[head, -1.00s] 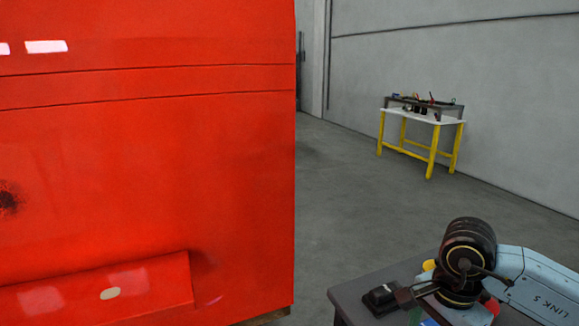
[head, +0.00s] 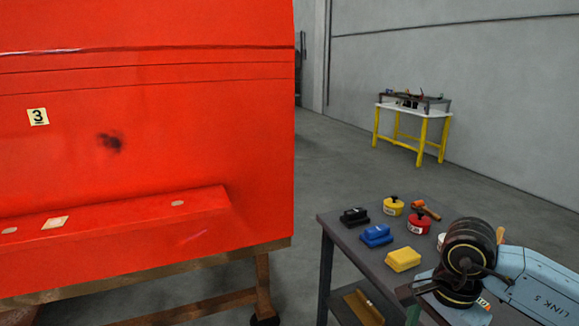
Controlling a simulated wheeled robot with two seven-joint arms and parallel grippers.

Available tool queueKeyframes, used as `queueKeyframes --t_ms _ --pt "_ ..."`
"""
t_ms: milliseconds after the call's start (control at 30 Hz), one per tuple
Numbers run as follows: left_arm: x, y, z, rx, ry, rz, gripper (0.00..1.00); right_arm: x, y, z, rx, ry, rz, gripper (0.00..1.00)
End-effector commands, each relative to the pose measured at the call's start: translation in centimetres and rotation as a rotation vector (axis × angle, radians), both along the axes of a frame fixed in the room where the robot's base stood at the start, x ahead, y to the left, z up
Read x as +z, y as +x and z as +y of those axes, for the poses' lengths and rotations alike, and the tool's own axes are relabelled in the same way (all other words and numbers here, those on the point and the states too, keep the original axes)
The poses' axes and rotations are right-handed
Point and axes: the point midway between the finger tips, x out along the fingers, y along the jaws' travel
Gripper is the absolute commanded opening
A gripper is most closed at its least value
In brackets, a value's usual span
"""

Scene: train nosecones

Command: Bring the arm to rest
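My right arm (head: 540,280) comes in from the lower right in the head view, its black wrist joint (head: 467,255) over the near side of a dark tool table. My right gripper (head: 409,292) shows only as a small dark part left of the wrist, near the table's front edge. I cannot tell whether it is open or shut, and no held object shows clearly. My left arm and gripper are out of view.
The dark table (head: 345,240) bears a black block (head: 354,217), a blue block (head: 376,236), a yellow block (head: 403,259), yellow and red knobbed tools (head: 419,224) and a hammer-like tool (head: 425,210). A large red nosecone (head: 150,180) stands left on a wooden frame (head: 263,285). Floor (head: 340,165) between is clear.

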Motion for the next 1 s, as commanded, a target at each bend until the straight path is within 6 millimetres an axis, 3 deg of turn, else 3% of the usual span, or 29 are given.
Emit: queueKeyframes --t_ms 33,167,267,400,567,667,733,867,900,1000 --pt "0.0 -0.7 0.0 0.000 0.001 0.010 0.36 -1.3 -0.2 1.5 -0.035 0.080 0.046 0.81" --pt "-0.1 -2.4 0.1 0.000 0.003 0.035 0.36 -3.0 -0.3 4.8 -0.145 0.273 0.137 0.81" --pt "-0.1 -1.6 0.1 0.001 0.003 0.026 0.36 -4.1 -0.2 7.5 -0.256 0.430 0.223 0.81" --pt "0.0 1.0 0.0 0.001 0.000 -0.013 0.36 -5.4 0.4 11.2 -0.475 0.680 0.378 0.81" --pt "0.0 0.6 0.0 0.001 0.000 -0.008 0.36 -7.7 2.9 14.6 -0.931 1.038 0.654 0.81" --pt "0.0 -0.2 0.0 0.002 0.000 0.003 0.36 -11.2 5.6 14.2 -1.369 1.267 0.879 0.81" --pt "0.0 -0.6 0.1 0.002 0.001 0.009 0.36 -15.3 6.9 12.5 -1.720 1.390 1.031 0.81" --pt "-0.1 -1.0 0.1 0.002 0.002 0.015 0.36 -24.1 6.3 7.9 -2.314 1.500 1.223 0.81" --pt "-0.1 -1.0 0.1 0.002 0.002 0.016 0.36 -26.7 5.4 6.7 2.446 -1.491 -1.245 0.81" --pt "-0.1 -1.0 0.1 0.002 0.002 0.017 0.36 -33.1 1.9 3.9 2.297 -1.202 -1.060 0.81"
